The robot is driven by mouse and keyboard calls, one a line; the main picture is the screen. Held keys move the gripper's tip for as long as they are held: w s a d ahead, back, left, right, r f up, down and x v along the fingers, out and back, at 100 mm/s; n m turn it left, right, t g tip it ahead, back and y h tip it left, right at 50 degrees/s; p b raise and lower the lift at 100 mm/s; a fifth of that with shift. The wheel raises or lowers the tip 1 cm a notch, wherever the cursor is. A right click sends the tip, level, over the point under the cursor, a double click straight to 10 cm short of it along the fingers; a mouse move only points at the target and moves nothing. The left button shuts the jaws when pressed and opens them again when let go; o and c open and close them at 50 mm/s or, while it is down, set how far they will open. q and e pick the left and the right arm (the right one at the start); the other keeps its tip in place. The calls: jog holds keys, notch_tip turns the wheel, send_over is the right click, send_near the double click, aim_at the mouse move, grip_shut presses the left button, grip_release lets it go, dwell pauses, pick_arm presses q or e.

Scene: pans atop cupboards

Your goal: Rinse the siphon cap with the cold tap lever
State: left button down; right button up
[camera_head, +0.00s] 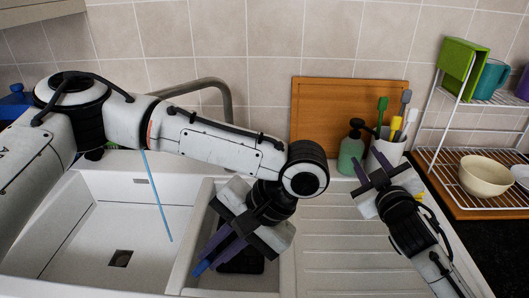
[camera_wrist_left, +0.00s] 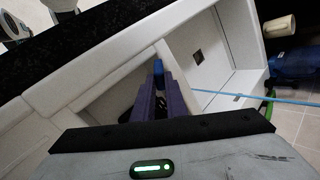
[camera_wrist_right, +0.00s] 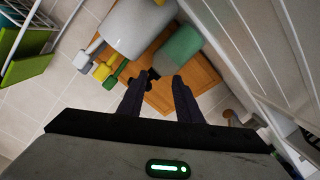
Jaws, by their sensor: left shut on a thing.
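My left gripper (camera_head: 208,262) points down over the small basin in the middle of the sink. Its purple fingers are shut on a small blue piece (camera_head: 201,267), probably the siphon cap, mostly hidden by the fingers. The blue piece shows at the fingertips in the left wrist view (camera_wrist_left: 158,67). The grey arched tap (camera_head: 222,92) stands behind my left arm, which hides its base. I cannot make out the cold tap lever. My right gripper (camera_head: 366,178) is open and empty in front of the green soap bottle (camera_head: 350,154); its fingers also show in the right wrist view (camera_wrist_right: 157,95).
The large left basin (camera_head: 80,235) is empty, with a dark drain (camera_head: 121,258). A thin light-blue line (camera_head: 157,195) crosses above it. A white cup with brushes (camera_head: 388,150) stands by the wooden board (camera_head: 310,115). A wire rack (camera_head: 480,195) with a bowl (camera_head: 486,175) is at right.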

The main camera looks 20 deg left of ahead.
jog(key=s+a+n+g+y, duration=0.2)
jog(key=s+a+n, duration=0.15)
jog(key=a, duration=0.65)
jog(key=s+a+n+g+y, duration=0.25)
jog(key=s+a, duration=0.25)
jog(key=a, duration=0.6)
jog(key=shift+t+h, duration=0.25)
jog(key=shift+h, duration=0.1)
jog(key=shift+x, duration=3.45)
jog(key=shift+w+d+r, duration=0.1)
jog(key=shift+r, duration=0.1)
grip_shut()
